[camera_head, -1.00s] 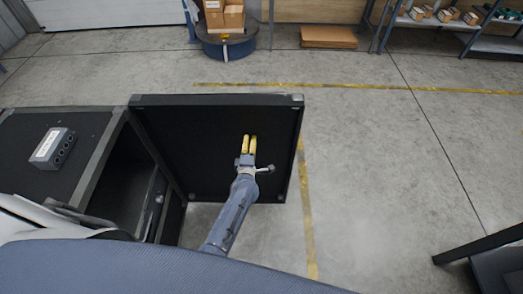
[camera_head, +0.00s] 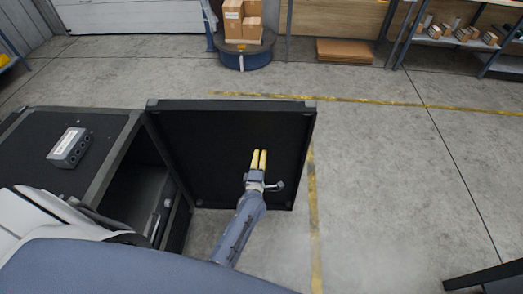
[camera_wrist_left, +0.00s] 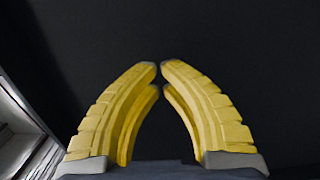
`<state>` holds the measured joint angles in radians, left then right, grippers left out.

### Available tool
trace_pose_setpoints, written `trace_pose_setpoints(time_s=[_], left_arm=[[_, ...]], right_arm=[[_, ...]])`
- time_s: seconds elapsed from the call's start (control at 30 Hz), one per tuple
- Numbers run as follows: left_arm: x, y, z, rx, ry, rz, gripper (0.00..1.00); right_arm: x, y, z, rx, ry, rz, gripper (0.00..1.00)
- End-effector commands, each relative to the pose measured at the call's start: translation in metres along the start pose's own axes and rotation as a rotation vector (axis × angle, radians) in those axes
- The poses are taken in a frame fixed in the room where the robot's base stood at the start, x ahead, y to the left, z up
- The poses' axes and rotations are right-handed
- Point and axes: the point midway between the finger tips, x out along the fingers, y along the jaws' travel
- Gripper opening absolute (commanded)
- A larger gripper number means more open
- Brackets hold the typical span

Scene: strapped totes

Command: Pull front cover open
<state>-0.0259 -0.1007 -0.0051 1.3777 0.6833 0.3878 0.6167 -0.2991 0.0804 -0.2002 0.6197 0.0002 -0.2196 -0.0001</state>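The front cover (camera_head: 215,140) is a black panel with a dark frame. It stands swung out to the right of the black case (camera_head: 103,171), joined to it along the cover's left edge, and the case's dark opening (camera_head: 137,190) shows. My left gripper (camera_head: 259,151) is in front of the cover's inner face. Its yellow fingers (camera_wrist_left: 159,68) lean together with their tips almost meeting and nothing between them. The dark cover surface (camera_wrist_left: 240,50) fills most of the left wrist view; I cannot tell whether the fingers touch it. My right gripper is not in view.
A grey box with round sockets (camera_head: 70,147) sits on top of the case. Beyond are cartons on a round blue base (camera_head: 244,57), flat cardboard (camera_head: 344,51) and a shelf (camera_head: 463,42). A dark frame (camera_head: 485,277) stands lower right. The floor right of the cover is clear.

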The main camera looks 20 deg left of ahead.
Motion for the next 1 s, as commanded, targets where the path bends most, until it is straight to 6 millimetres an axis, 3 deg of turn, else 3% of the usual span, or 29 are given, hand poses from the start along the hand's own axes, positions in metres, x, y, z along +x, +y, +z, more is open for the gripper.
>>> trace_pose_setpoints(time_s=[0.2, 0.4, 0.73, 0.83, 0.93, 1.0], left_arm=[[-0.041, -0.001, 0.000, -0.001, -0.001, -0.002, 0.00], [-0.068, -0.001, 0.000, 0.001, 0.000, -0.001, 0.00], [-0.085, 0.000, 0.000, 0.007, 0.000, 0.000, 0.00], [-0.086, -0.003, 0.005, 0.078, -0.023, -0.012, 0.00], [-0.095, -0.036, 0.022, 0.260, -0.104, -0.076, 0.00], [-0.106, -0.071, 0.035, 0.400, -0.179, -0.134, 0.00]], right_arm=[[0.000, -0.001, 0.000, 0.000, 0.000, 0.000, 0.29], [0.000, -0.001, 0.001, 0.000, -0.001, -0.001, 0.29], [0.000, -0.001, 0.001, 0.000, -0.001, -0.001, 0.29], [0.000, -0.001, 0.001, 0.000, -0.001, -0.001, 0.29], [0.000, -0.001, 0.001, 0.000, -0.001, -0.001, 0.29], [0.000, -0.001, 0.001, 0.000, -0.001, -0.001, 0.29]])
